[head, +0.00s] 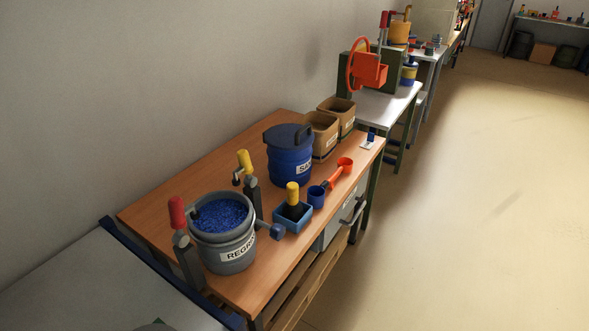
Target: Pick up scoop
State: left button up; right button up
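An orange-red scoop (338,174) lies on the wooden workbench (160,212), near its front edge. Its rounded end points to the far right and its thin handle runs toward the near left. A small dark blue cup (316,197) is at the near end of the handle; I cannot tell whether it is joined to the scoop or only beside it. Neither of my grippers shows in the head view.
A grey bucket of blue granules (222,214), a blue tray with a yellow-topped tool (292,216), a lidded blue drum (289,160) and two cardboard boxes (322,136) share the bench. Clamps with red and yellow handles stand near the bucket. The floor to the right (460,220) is clear.

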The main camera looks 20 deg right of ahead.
aim_at(345, 164)
jog(key=i+l+u, duration=0.15)
jog(key=l+u, duration=0.2)
jog(key=l, duration=0.25)
jog(key=i+l+u, duration=0.1)
jog(key=l+u, duration=0.25)
jog(key=l, duration=0.2)
jog(key=l+u, duration=0.35)
jog(key=l, duration=0.3)
